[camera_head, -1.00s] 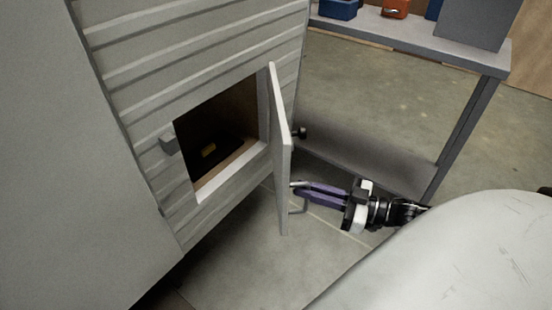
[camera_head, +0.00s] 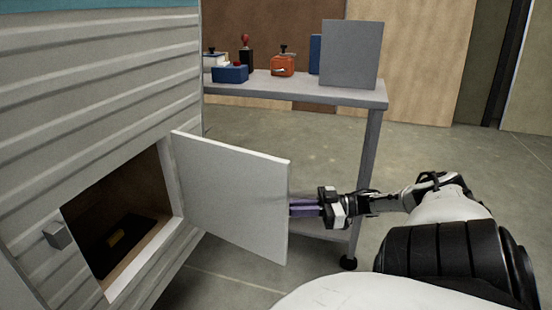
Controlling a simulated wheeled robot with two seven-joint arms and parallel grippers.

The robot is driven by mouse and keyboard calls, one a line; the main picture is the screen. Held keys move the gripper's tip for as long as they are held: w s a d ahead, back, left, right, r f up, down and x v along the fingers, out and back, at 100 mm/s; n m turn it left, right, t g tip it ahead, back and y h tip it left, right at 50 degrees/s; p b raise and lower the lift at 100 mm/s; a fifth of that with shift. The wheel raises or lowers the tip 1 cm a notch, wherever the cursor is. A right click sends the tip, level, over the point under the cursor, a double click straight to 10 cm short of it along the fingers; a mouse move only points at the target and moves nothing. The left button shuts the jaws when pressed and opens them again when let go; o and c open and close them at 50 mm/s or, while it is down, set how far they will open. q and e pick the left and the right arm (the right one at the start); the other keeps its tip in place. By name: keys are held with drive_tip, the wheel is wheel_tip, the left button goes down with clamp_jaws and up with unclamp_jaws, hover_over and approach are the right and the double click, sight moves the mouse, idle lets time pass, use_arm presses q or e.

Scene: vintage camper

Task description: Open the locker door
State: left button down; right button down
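The white locker door (camera_head: 230,196) stands swung wide out from the camper's ribbed side, hinged at the right edge of the opening. The locker (camera_head: 125,215) behind it shows a dark interior with a dark item bearing a yellow patch. My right gripper (camera_head: 292,206) is at the door's free edge, its purple fingers reaching toward the far face. The fingertips and the door handle are hidden behind the door, so I cannot tell whether the fingers hold anything. My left gripper is not in view.
A grey wheeled workbench (camera_head: 300,88) stands behind the door and my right arm. It carries a blue box (camera_head: 230,74), an orange item (camera_head: 283,65) and a grey panel (camera_head: 351,54). A small grey block (camera_head: 57,235) sticks out left of the opening. Floor beyond the bench is clear.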

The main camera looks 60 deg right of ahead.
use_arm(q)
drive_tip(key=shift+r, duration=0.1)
use_arm(e)
drive_tip(key=shift+w+d, duration=0.1)
drive_tip(key=shift+d, duration=0.15)
drive_tip(key=c, duration=1.8)
unclamp_jaws()
drive_tip(key=shift+w, duration=0.1)
drive_tip(key=shift+c, duration=0.2)
